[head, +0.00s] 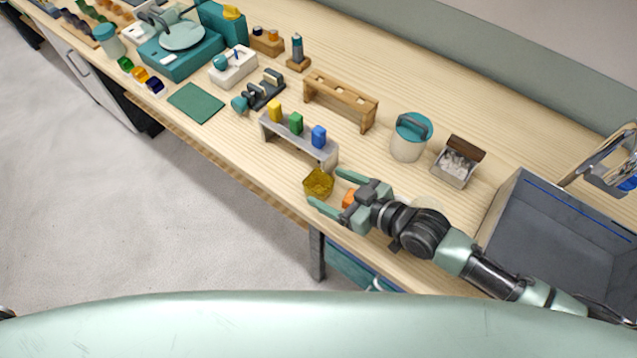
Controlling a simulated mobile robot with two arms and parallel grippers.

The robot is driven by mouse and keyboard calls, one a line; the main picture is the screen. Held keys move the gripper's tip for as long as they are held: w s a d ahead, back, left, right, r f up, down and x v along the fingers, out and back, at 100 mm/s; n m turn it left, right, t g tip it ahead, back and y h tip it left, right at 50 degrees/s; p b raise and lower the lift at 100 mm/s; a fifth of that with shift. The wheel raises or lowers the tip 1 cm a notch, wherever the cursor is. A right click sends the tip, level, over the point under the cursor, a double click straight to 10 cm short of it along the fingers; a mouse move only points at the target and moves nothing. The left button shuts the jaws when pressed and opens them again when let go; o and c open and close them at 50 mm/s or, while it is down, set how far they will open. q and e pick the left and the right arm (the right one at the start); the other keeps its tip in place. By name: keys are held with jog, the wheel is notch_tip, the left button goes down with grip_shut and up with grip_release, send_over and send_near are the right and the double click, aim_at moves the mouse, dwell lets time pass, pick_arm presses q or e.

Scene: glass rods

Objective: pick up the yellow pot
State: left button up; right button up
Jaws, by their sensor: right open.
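The yellow pot (318,183) is a small, dark-yellow open vessel on the wooden bench near its front edge. My right gripper (324,190) comes in from the right, low over the bench. It is open, with one green finger on the far side of the pot and the other on the near side. The pot sits at the fingertips, between them or just beyond; I cannot tell whether either finger touches it. An orange block (349,198) shows behind the fingers, partly hidden by the gripper. My left gripper is not in view.
A grey stand (287,146) with yellow, green and blue pieces is just behind the pot. A wooden rack (340,102), a lidded canister (408,139) and a small open box (455,165) stand farther back. A grey sink (560,240) is at right.

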jog(key=shift+w+a+f, duration=0.15)
jog(key=shift+w+a, duration=0.3)
jog(key=shift+w+a+f, duration=0.15)
jog(key=shift+a+f, duration=0.05)
jog(key=shift+a, duration=0.05)
jog(key=c, duration=1.6)
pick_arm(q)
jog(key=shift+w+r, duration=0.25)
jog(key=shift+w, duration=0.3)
